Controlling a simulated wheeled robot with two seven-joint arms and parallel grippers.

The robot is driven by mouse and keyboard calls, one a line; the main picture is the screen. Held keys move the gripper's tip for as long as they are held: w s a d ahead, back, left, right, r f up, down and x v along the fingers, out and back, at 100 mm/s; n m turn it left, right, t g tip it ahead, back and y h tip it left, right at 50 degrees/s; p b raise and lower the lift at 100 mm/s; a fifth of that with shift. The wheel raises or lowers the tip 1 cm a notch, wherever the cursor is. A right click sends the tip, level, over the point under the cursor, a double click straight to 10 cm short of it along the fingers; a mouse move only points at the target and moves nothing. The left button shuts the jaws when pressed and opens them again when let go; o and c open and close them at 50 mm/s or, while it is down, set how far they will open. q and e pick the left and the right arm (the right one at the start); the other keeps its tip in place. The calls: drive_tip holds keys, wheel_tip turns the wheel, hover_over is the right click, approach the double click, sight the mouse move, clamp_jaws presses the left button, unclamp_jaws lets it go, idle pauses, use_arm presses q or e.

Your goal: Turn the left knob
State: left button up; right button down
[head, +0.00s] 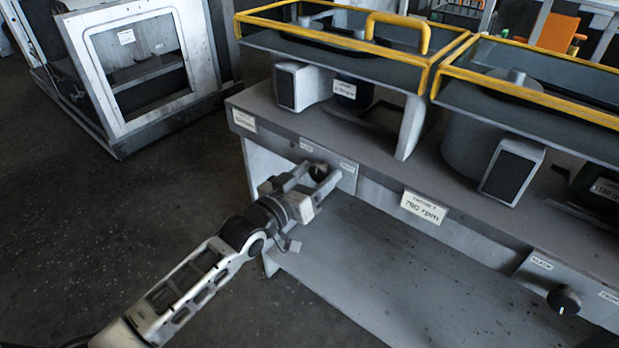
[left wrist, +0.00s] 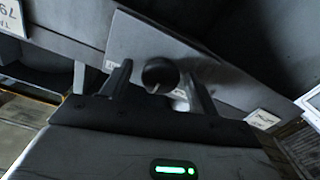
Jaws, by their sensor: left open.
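The left knob (head: 319,171) is a dark round knob on a light panel at the left end of the bench front. It also shows in the left wrist view (left wrist: 160,74) as a dark round shape between my fingers. My left gripper (head: 315,182) is open, with one finger on each side of the knob. I cannot tell whether the fingers touch it. A second black knob (head: 564,299) is on the bench front at the far right. My right gripper is in neither view.
Yellow-railed blower housings (head: 350,50) stand on the grey bench (head: 370,155). A label plate (head: 423,207) is on its front edge. A lower shelf (head: 370,270) lies below the knobs. A white-framed cabinet (head: 125,130) stands at the left, with clear dark floor (head: 130,215) before it.

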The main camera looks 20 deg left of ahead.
use_arm(q)
drive_tip(key=v, duration=1.6)
drive_tip(key=s+d+f+g+y+p, duration=0.2)
drive_tip(key=s+d+f+g, duration=0.4)
drive_tip(key=s+f, duration=0.3)
drive_tip(key=shift+d+f+m+y, duration=0.4)
drive_tip(key=shift+d+f, duration=0.35)
drive_tip(key=shift+d, duration=0.05)
